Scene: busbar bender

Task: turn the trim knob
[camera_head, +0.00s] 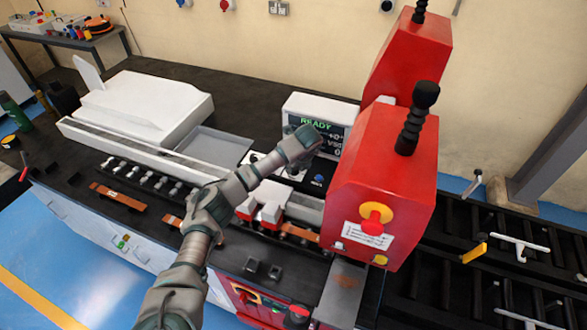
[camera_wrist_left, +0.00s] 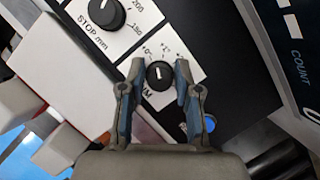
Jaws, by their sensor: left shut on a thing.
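The trim knob (camera_wrist_left: 160,76) is a small black dial with a white pointer line, on a white plate with degree marks. Its pointer points roughly up in the left wrist view. The plate's lettering is partly covered by a finger. My left gripper (camera_wrist_left: 160,71) has one finger on each side of the knob and is shut on it. In the head view my left gripper (camera_head: 312,146) is at the control panel below the display, and it hides the knob there. My right gripper is not in view.
A larger black STOP mm knob (camera_wrist_left: 105,12) sits beside the trim plate. A blue button (camera_wrist_left: 208,123) is near the right finger. The READY display (camera_head: 322,131) stands behind the gripper. The red press housing (camera_head: 385,185) rises close on the right. Copper-coloured bars (camera_head: 123,199) lie at left.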

